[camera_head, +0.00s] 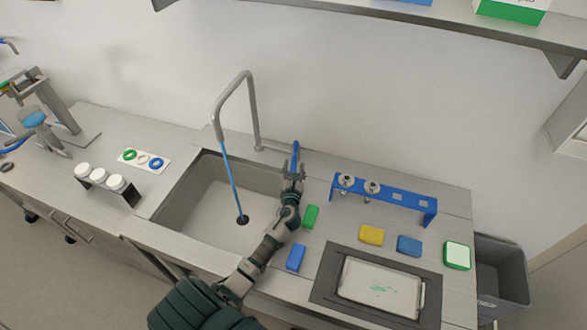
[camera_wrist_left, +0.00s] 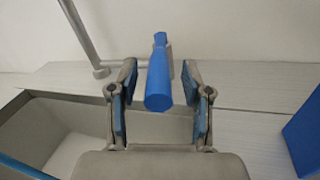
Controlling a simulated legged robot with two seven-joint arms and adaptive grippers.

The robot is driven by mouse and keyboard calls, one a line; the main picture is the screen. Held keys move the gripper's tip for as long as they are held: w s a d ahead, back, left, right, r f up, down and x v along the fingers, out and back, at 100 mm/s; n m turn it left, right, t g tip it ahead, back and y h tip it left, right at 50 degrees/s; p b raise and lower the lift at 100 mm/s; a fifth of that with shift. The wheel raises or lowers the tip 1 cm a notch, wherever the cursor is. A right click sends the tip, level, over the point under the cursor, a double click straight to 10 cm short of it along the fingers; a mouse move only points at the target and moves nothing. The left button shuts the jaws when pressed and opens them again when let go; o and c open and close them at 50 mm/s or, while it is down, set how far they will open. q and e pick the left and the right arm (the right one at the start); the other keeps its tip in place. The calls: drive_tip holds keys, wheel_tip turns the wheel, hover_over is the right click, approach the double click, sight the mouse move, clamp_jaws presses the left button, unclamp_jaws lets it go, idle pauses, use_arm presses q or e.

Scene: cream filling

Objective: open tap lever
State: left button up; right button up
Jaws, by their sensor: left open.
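The tap (camera_head: 250,105) is a bent grey pipe behind the sink, with a blue stream (camera_head: 232,180) running from its spout to the drain (camera_head: 242,219). Its blue lever (camera_head: 296,152) stands to the right of the pipe's foot. My left gripper (camera_head: 294,170) is open at the lever. In the left wrist view, the lever (camera_wrist_left: 158,80) lies between the two spread fingers of the gripper (camera_wrist_left: 160,88), with a gap on each side. The lever's joint is partly hidden by the gripper. My right gripper is not in view.
The sink (camera_head: 180,190) lies left of my arm. A blue rack (camera_head: 410,200) with metal pieces stands to the right. Green (camera_head: 310,217), blue (camera_head: 296,258) and yellow (camera_head: 371,235) blocks and a tray (camera_head: 380,285) lie on the counter. A shelf (camera_head: 430,14) hangs above.

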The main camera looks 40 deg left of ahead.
use_arm(q)
drive_tip(key=v, duration=1.2)
drive_tip(key=shift+a+f, duration=0.1)
drive_tip(key=shift+f, duration=0.05)
